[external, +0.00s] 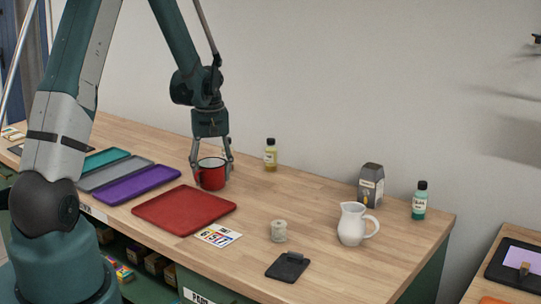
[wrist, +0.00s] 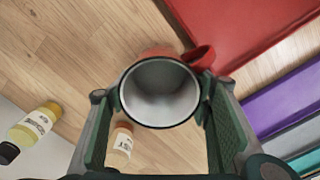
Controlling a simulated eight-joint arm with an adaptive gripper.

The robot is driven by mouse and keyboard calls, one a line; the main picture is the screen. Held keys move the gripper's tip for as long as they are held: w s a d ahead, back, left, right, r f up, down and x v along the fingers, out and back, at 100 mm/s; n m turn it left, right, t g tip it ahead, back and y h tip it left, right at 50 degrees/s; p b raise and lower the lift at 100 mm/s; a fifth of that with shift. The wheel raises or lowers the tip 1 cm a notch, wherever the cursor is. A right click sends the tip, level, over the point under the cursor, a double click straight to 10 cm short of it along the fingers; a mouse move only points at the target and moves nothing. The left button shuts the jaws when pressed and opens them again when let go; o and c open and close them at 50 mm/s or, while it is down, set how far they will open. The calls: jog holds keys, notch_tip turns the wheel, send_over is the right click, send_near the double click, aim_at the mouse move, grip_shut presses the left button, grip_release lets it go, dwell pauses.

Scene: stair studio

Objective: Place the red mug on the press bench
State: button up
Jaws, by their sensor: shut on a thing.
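The red mug (external: 211,175) with a white inside is upright between the fingers of my gripper (external: 212,165), behind the red tray on the long wooden bench (external: 320,205). My gripper is shut on the mug, with one finger on each side. In the wrist view, the mug's open top (wrist: 160,92) faces the camera and its handle (wrist: 199,54) points up and right, towards the red tray. I cannot tell whether the mug's base touches the wood. A second, lower bench (external: 490,285) stands at the right edge. No readable label shows which one is the press bench.
The red tray (external: 184,209) lies in front of the mug, with purple (external: 138,185), grey and teal trays to its left. A white jug (external: 351,225), grey carton (external: 371,186) and green bottle (external: 419,201) stand right. Bare wood lies between.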

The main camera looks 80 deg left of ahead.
jog(key=shift+f, duration=0.15)
jog(key=o, duration=1)
jog(key=shift+r, duration=0.2)
notch_tip(320, 180, up, 12)
jog(key=p, duration=0.1)
jog(key=shift+c, duration=0.7)
